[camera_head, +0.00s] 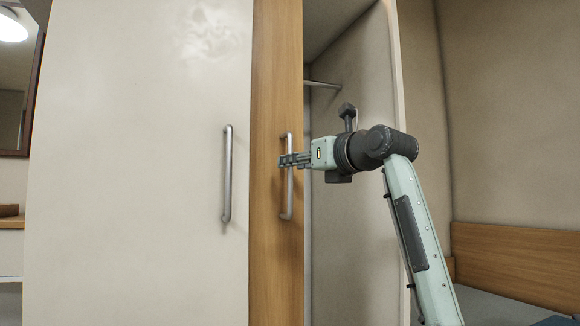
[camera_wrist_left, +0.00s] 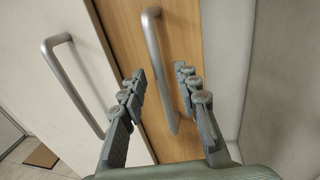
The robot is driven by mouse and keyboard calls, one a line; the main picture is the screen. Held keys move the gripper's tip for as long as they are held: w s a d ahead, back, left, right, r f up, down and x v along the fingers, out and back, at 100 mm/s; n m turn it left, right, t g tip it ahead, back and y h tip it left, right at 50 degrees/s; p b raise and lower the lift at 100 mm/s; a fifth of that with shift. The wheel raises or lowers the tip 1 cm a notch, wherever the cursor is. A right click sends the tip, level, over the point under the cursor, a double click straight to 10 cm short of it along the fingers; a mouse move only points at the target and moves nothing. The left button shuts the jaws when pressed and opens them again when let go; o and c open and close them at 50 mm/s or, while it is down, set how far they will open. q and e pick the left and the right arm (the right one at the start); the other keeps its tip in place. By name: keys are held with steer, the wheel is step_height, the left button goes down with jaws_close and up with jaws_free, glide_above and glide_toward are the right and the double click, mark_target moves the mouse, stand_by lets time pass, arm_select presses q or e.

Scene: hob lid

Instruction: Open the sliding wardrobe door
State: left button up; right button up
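The wardrobe has a white door panel (camera_head: 140,160) on the left and a wood-coloured door panel (camera_head: 276,80) beside it. The wood panel carries an upright metal bar handle (camera_head: 288,200), which also shows in the left wrist view (camera_wrist_left: 156,45). My left gripper (camera_head: 284,160) is at the middle of this handle. In the left wrist view my left gripper (camera_wrist_left: 160,74) has its fingers apart, with the bar between them and gaps visible on both sides. To the right of the wood panel the wardrobe stands open. My right gripper is not in view.
The white panel has its own bar handle (camera_head: 227,175), left of my gripper. A rail (camera_head: 320,84) shows inside the opening. A pale side wall (camera_head: 398,100) bounds the opening, with a bed headboard (camera_head: 515,265) further right. A mat (camera_wrist_left: 41,156) lies on the floor.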

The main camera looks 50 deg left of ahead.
arm_select(q)
steer(key=a, duration=0.2)
steer(key=shift+w+a, duration=0.25)
steer(key=shift+a, duration=0.05)
jaws_close()
